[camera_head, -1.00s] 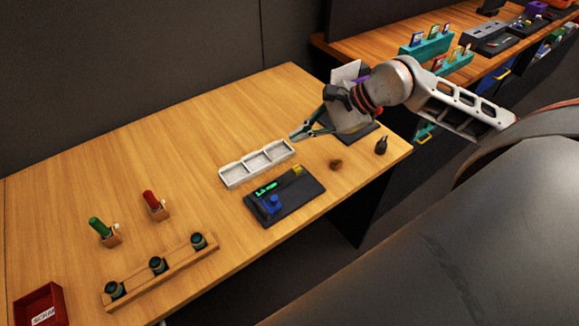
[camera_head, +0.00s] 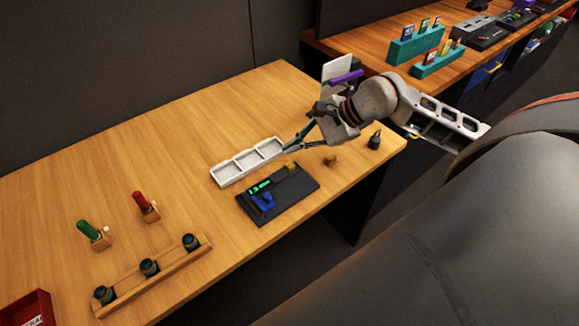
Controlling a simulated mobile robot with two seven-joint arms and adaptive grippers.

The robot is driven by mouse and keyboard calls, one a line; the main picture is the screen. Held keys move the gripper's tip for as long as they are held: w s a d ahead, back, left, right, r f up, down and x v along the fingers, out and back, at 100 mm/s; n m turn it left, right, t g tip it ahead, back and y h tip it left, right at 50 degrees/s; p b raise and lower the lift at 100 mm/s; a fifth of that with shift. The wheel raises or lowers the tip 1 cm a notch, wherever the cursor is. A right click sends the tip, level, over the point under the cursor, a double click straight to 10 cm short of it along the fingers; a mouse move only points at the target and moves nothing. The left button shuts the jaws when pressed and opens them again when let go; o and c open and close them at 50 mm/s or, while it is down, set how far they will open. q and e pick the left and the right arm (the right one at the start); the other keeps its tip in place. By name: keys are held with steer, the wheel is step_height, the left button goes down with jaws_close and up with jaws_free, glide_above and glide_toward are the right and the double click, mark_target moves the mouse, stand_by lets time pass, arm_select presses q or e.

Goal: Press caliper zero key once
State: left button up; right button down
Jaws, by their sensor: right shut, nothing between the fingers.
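A dark panel (camera_head: 296,193) lies on the wooden table, with a lit green display (camera_head: 259,186), a blue part (camera_head: 263,201) and a yellow part (camera_head: 291,166) on it. I cannot tell which small part is the caliper zero key. My right gripper (camera_head: 287,148) is shut and empty. Its fingertips point down and left, just behind the yellow part, near the right end of the white tray. Whether they touch anything is too small to tell. My left gripper is out of view.
A white compartment tray (camera_head: 247,162) lies behind the panel. A small brown object (camera_head: 330,160) and a dark one (camera_head: 375,139) stand to the right. Green (camera_head: 88,230) and red (camera_head: 140,200) handles and a wooden rack (camera_head: 155,275) are at the left.

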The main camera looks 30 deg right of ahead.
mark_target(292, 165)
step_height(292, 165, down, 3)
steer(key=shift+f+b, duration=0.2)
steer(key=shift+b, duration=0.9)
stand_by(0.5)
steer(key=shift+f+b, duration=0.4)
steer(key=shift+b, duration=0.05)
steer(key=shift+f+b, duration=0.4)
steer(key=shift+f, duration=0.05)
stand_by(0.9)
steer(key=shift+r, duration=0.1)
steer(key=shift+r+p, duration=0.35)
steer(key=shift+r, duration=0.45)
